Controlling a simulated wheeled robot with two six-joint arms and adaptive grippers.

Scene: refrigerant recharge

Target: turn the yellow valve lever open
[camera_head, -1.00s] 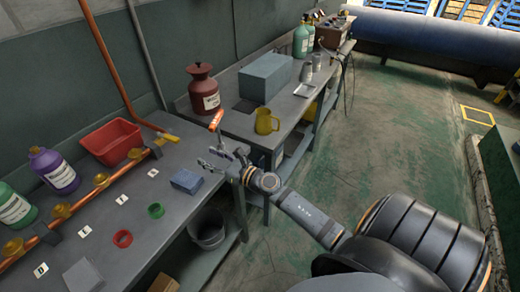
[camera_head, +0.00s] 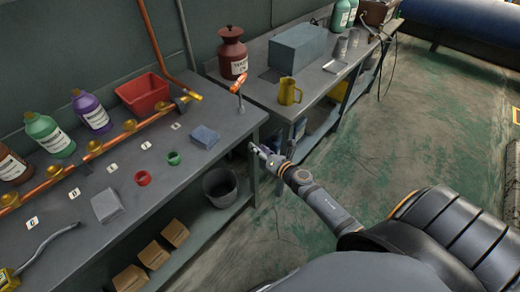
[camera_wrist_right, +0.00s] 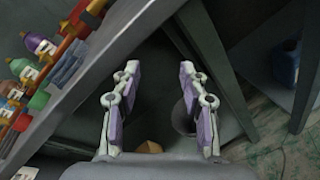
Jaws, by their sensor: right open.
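A copper pipe (camera_head: 107,147) with several yellow-brass valve knobs (camera_head: 95,147) runs along the back of the left bench; which part is the yellow valve lever I cannot tell. A yellow piece with a long grey handle (camera_head: 45,245) is cut off at the lower left. My right gripper (camera_head: 260,150) is beside the bench's right front corner, apart from the pipe. In the right wrist view my gripper (camera_wrist_right: 160,100) is open and empty, its two fingers well apart. My left gripper is out of view.
The grey bench (camera_head: 170,195) holds a red bin (camera_head: 143,95), bottles, a blue block (camera_head: 205,138), red and green rings, and an orange-handled tool (camera_head: 239,85). A bucket (camera_head: 221,184) and boxes sit below. A second bench with a yellow jug (camera_head: 289,92) stands behind; green floor is free at right.

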